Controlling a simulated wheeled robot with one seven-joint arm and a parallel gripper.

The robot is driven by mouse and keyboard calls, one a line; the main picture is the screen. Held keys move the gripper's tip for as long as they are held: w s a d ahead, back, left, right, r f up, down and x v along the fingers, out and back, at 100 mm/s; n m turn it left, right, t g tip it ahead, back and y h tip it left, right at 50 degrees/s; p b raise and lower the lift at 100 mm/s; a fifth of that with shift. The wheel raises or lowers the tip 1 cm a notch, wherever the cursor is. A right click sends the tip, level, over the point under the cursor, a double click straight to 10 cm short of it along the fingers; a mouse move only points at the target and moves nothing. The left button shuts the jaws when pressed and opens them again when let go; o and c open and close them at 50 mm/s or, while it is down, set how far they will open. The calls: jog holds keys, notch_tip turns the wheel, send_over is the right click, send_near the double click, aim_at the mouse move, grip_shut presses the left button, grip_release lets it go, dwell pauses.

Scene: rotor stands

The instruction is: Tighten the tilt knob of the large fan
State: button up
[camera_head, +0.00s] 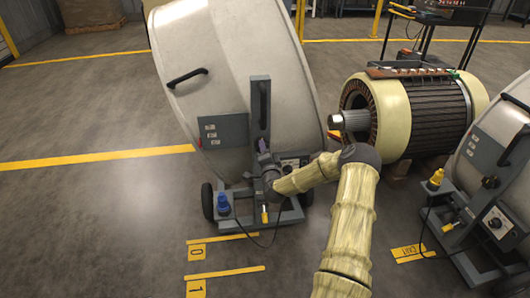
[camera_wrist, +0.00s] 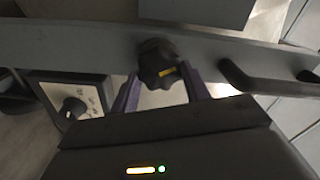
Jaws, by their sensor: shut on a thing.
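The large fan (camera_head: 225,75) is a big pale drum tilted on a grey wheeled stand at centre left in the head view. The tilt knob (camera_wrist: 157,60) is a black lobed knob with a yellow mark, on a grey bar in the wrist view. My gripper (camera_head: 263,150) is at the fan's upright bracket. In the wrist view the purple fingers of my gripper (camera_wrist: 161,82) stand on either side of the knob, shut on it. The knob is not clearly visible in the head view, where my gripper is in front of that spot.
A dial panel (camera_wrist: 74,103) sits left of the knob, and a dark curved handle (camera_wrist: 265,82) is close on the right. A large motor rotor (camera_head: 425,112) and a second fan (camera_head: 498,160) stand to the right. Open floor lies at the left.

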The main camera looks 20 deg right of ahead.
jog(key=m, duration=0.6)
jog(key=shift+f, duration=0.2)
dwell(0.4)
jog(key=o, duration=1)
jog(key=p+v, duration=0.2)
jog(key=v, duration=1.5)
jog(key=shift+s, duration=0.3)
jog(key=shift+r, duration=0.15)
